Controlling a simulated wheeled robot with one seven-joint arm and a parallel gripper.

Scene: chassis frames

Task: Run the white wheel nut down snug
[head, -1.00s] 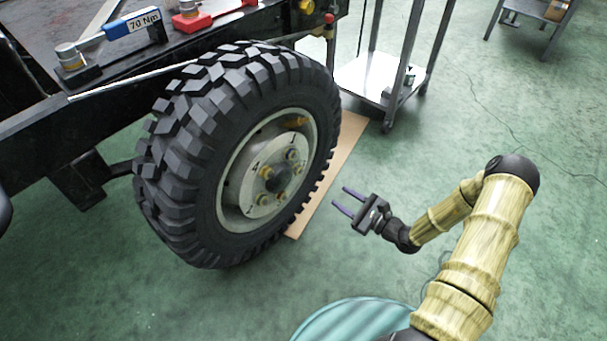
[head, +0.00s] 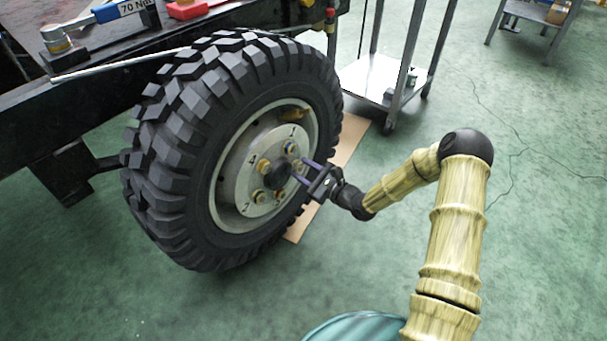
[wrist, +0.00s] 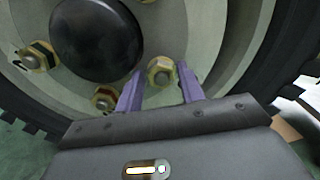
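A brassy wheel nut with a pale, whitish band (wrist: 161,72) sits on its stud beside the dark hub cap (wrist: 95,40) in the wrist view. My gripper (wrist: 160,76) is open, with one purple finger on each side of this nut. I cannot tell whether the fingertips touch it. In the head view my gripper (head: 298,168) reaches the wheel (head: 235,165) from the right, and its fingers partly cover that nut. Other nuts show a dark band (wrist: 38,57) and a reddish band (wrist: 104,97) in the wrist view.
The black chassis rail (head: 60,120) runs behind the tyre, with a blue-handled torque wrench (head: 105,12) and a red tool (head: 187,10) above it. A metal cart (head: 375,80) stands behind right. A teal round object (head: 350,328) is at the bottom.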

